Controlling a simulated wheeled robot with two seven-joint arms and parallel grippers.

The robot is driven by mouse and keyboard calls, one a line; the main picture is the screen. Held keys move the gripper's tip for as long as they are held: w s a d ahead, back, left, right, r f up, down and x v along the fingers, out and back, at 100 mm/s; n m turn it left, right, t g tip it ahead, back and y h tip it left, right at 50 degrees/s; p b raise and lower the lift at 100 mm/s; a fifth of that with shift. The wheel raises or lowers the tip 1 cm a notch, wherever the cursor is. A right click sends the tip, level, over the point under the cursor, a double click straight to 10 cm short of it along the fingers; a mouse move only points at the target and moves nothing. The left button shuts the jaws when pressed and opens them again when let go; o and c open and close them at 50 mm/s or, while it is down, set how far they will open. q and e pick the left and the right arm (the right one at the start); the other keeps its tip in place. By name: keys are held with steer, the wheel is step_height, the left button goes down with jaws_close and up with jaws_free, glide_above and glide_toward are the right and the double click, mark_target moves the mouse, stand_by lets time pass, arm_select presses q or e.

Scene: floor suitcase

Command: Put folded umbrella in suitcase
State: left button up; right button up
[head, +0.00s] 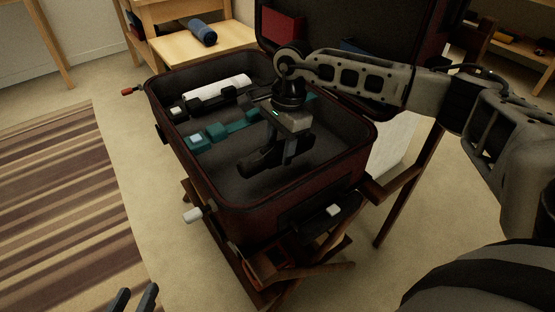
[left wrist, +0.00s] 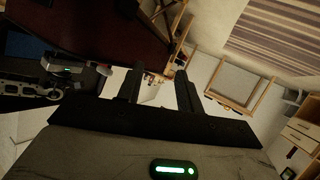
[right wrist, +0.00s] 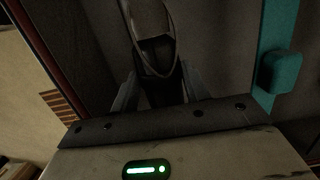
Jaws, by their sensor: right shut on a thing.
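The open dark red suitcase (head: 290,213) stands on a wooden folding rack, its lid raised at the back. My right gripper (head: 287,150) reaches down inside it, shut on the dark folded umbrella (head: 258,165), in the front part of the case. In the right wrist view the umbrella (right wrist: 158,50) lies between the fingers with a strap loop showing. I cannot tell whether it touches the case floor. My left gripper (head: 134,298) is empty and open at the bottom left, outside the case; its parted fingers (left wrist: 160,92) show in the left wrist view.
A teal object (head: 215,134), a black object (head: 195,106) and a white roll (head: 222,88) lie in the far part of the suitcase. A wooden table (head: 180,48) behind carries a blue roll (head: 203,32). A striped rug (head: 65,200) lies on the left.

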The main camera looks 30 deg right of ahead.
mark_target(280, 161)
step_height(280, 161, down, 4)
steer(key=shift+f+b, duration=0.15)
steer(key=shift+b, duration=0.35)
arm_select(q)
steer(key=shift+d+r+h, duration=0.15)
steer(key=shift+r+h, duration=0.15)
steer(key=shift+r, duration=0.1)
steer(key=shift+f, duration=0.1)
arm_select(e)
steer(key=shift+f, duration=0.1)
steer(key=shift+f, duration=0.15)
arm_select(q)
steer(key=shift+t, duration=0.3)
arm_select(e)
steer(key=o, duration=1.2)
arm_select(q)
steer(key=shift+r, duration=0.2)
